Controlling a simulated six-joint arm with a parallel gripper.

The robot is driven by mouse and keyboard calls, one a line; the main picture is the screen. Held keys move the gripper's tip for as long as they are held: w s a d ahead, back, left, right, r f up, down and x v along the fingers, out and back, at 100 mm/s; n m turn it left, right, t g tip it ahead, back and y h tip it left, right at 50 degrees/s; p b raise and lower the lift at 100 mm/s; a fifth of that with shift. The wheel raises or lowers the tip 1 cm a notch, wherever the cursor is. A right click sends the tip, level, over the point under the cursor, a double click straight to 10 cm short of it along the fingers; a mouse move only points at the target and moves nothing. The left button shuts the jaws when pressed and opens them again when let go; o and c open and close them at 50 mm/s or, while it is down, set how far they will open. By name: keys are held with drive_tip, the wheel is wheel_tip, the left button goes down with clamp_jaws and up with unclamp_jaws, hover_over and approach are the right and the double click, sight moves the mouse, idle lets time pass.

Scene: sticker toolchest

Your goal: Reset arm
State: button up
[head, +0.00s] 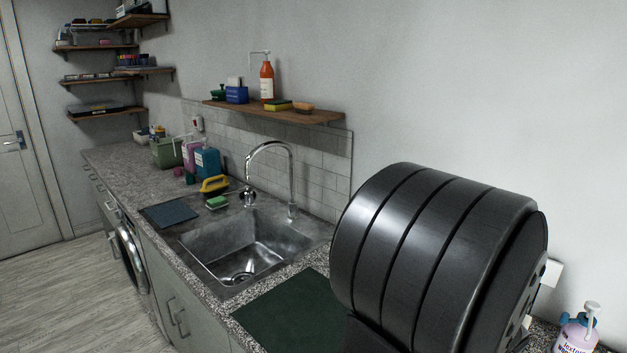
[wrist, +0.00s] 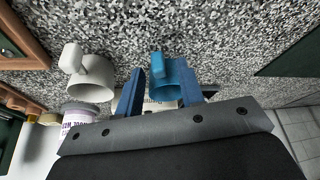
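My gripper (wrist: 168,98) shows in the wrist view, with two blue fingers spread apart and a gap between them. A blue cup-like object (wrist: 172,76) appears between and beyond the fingertips. I see no clear contact between it and the fingers, and its lower part is partly hidden. A light grey mug-like object (wrist: 92,84) is to the left of the left finger. In the head view my gripper is hidden, and a large black part of my arm fills the right foreground.
Speckled counter (wrist: 230,40) spans the wrist view, with a white labelled tub (wrist: 80,115) at the left. In the head view are a sink (head: 243,248), a faucet (head: 291,180), a dark green mat (head: 285,312), a shelf (head: 325,116) and a pump bottle (head: 575,337).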

drive_tip(key=v, duration=1)
drive_tip(key=x, duration=1.1)
drive_tip(key=shift+f, duration=0.35)
drive_tip(key=r, duration=0.5)
drive_tip(key=shift+s+d, duration=0.1)
drive_tip(key=shift+s, duration=0.15)
drive_tip(key=s+d+r, duration=0.3)
drive_tip(key=s+r, duration=0.4)
drive_tip(key=s, duration=0.4)
drive_tip(key=s+d+m+g+h, duration=0.1)
drive_tip(key=s+d+m, duration=0.4)
drive_tip(key=d, duration=0.9)
drive_tip(key=shift+w+f, duration=1.95)
drive_tip(key=shift+f, duration=0.05)
drive_tip(key=shift+o, duration=0.3)
